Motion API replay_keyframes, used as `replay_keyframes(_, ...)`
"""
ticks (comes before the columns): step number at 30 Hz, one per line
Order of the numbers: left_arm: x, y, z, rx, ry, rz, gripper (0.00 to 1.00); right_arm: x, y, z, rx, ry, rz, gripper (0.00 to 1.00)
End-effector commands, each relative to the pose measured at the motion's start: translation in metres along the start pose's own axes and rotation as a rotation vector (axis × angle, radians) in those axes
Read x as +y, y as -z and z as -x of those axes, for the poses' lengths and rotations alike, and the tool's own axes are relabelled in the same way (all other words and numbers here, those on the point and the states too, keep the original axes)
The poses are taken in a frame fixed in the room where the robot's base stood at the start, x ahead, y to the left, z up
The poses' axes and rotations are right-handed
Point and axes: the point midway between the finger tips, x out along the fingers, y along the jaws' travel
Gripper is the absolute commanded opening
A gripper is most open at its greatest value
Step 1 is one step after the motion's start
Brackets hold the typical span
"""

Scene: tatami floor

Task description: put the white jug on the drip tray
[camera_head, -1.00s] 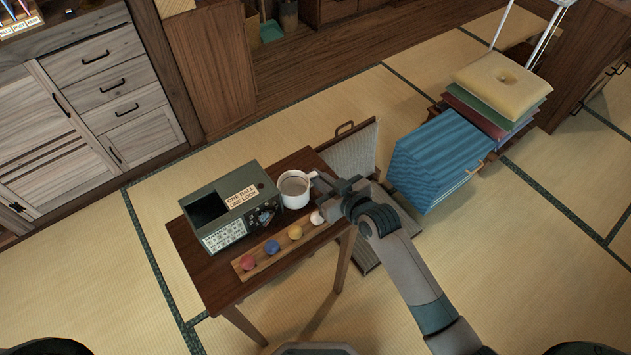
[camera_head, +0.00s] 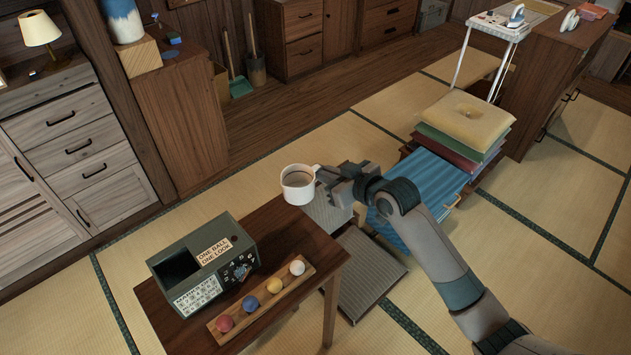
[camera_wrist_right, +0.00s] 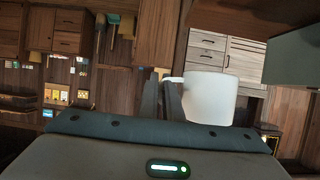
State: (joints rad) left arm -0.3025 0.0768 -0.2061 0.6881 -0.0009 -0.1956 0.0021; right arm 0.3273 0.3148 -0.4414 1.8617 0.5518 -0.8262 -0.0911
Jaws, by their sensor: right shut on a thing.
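The white jug (camera_head: 298,187) is held in the air by my right gripper (camera_head: 324,175), above the far right corner of the small wooden table. It looks upright. My right gripper is shut on its handle, at the jug's right side. In the right wrist view the jug (camera_wrist_right: 210,98) hangs beside the two closed fingers (camera_wrist_right: 171,98), with its handle between them. I cannot pick out a drip tray with certainty in these views. My left gripper is not in view.
The wooden table (camera_head: 290,235) carries a grey-green box (camera_head: 205,262) and a wooden rack (camera_head: 222,338) with several coloured balls. Its far right part is bare. A grey ribbed chair-like thing (camera_head: 365,265) stands right of it. Stacked cushions (camera_head: 465,115) lie farther back.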

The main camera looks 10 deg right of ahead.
Motion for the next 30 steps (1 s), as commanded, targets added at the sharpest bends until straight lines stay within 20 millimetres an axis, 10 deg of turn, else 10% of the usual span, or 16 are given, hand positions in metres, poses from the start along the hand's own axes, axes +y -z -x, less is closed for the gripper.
replay_keyframes(19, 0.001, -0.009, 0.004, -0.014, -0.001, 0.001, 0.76, 0.001, 0.012, 0.004, 0.005, -0.005, -0.001, 0.00)
replay_keyframes(30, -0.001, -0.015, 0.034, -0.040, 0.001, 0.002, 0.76, 0.019, 0.122, 0.067, 0.013, -0.130, -0.051, 0.00)
